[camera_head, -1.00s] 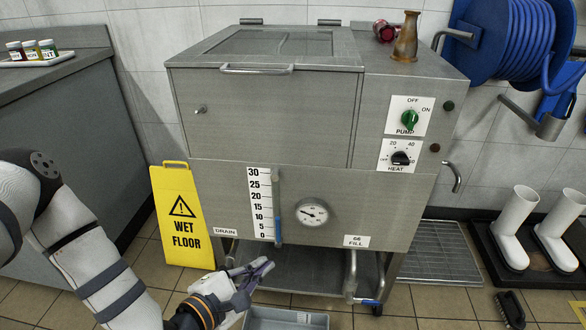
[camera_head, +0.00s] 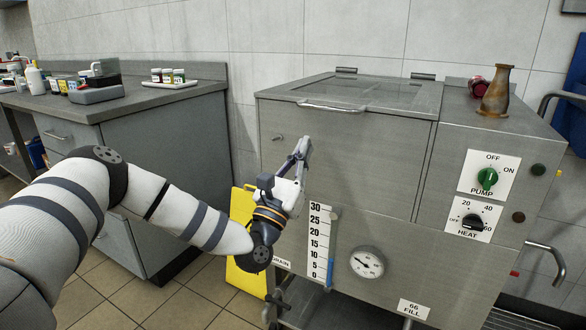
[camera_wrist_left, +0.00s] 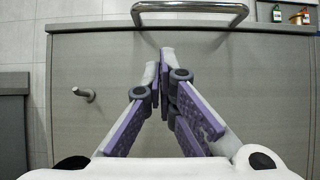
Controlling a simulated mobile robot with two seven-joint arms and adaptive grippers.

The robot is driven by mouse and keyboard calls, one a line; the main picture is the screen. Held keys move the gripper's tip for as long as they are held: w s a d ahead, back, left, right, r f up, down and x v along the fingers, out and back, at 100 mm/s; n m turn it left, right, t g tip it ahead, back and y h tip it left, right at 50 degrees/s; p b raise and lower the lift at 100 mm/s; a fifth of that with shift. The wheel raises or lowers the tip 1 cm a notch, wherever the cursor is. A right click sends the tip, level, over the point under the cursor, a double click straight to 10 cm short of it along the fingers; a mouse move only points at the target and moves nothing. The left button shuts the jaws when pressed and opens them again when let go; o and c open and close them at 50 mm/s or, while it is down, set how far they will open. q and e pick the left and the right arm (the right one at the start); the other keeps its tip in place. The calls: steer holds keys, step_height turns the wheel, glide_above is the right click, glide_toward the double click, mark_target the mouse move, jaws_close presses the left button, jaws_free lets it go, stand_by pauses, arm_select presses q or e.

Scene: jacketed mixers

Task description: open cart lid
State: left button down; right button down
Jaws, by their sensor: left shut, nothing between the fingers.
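The steel cart's lid (camera_head: 370,93) is closed flat on top, with hinges at its back edge and a bar handle (camera_head: 332,107) along its front edge. The handle also shows at the top of the left wrist view (camera_wrist_left: 190,20). My left gripper (camera_head: 303,145) is shut and empty in front of the cart's front panel, below the handle and apart from it. In the left wrist view its fingertips (camera_wrist_left: 166,55) meet just under the handle. My right gripper is not in view.
A brown vase (camera_head: 496,92) and a red object stand right of the lid. A pump knob (camera_head: 487,179) and heat knob are on the right front. A yellow wet floor sign (camera_head: 245,215) stands behind my arm. A grey counter (camera_head: 105,105) with jars is at left.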

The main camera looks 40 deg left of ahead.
arm_select(q)
steer(key=r, duration=0.1)
steer(key=w+r+p, duration=0.1)
steer(key=r, duration=0.2)
steer(key=shift+w+a+r, duration=0.15)
steer(key=shift+w+r, duration=0.1)
steer(key=shift+w, duration=0.1)
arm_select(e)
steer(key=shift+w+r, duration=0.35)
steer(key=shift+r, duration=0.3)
arm_select(q)
steer(key=shift+r+p, duration=0.1)
steer(key=shift+p, duration=0.2)
